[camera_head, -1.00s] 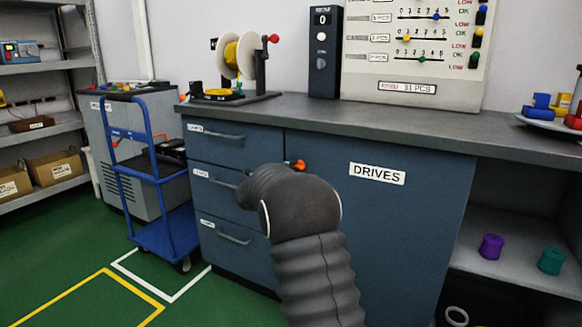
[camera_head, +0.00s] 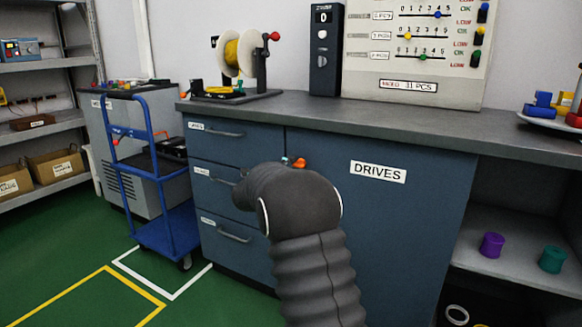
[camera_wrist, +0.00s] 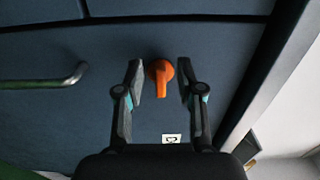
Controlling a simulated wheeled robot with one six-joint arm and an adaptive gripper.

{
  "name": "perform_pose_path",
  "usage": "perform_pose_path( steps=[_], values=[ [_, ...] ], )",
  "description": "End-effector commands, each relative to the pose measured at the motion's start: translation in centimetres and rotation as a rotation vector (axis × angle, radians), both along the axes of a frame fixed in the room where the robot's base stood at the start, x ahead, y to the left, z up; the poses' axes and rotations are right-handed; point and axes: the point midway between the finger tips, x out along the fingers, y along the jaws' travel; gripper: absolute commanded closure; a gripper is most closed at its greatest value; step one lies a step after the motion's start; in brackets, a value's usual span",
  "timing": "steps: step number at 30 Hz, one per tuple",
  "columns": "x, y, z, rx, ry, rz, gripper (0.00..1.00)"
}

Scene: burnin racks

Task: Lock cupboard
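The blue cupboard door (camera_head: 400,225) with the "DRIVES" sign (camera_head: 378,172) looks flush with the cabinet front, under the grey worktop. An orange turn knob (camera_head: 300,163) is near its upper left corner, partly hidden by my arm. In the wrist view the knob (camera_wrist: 160,73) has a round base with a grip pointing down the picture. My gripper (camera_wrist: 162,83) is open, with one finger on each side of the knob and a visible gap to it. How deep the fingers reach over the knob, I cannot tell. In the head view my gripper is mostly hidden behind my wrist.
Drawers with bar handles (camera_head: 234,237) are left of the door. A blue cart (camera_head: 165,235) stands further left. A yellow spool stand (camera_head: 238,60) sits on the worktop. An open shelf with purple (camera_head: 491,245) and teal (camera_head: 551,259) spools is at right.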

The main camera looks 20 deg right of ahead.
Motion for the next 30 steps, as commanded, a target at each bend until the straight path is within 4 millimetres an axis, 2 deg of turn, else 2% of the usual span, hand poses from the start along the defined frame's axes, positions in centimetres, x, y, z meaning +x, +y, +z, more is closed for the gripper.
perform_pose_path(
  steps=[9,15,21,30],
  values=[
    [-3.8,5.0,0.0,0.0,0.0,0.003,0.62],
    [-5.6,7.4,0.0,0.0,0.0,0.003,0.62],
    [-6.4,8.3,0.0,0.0,0.0,0.001,0.62],
    [-6.5,8.4,0.0,-0.001,-0.001,0.001,0.62]
  ],
)
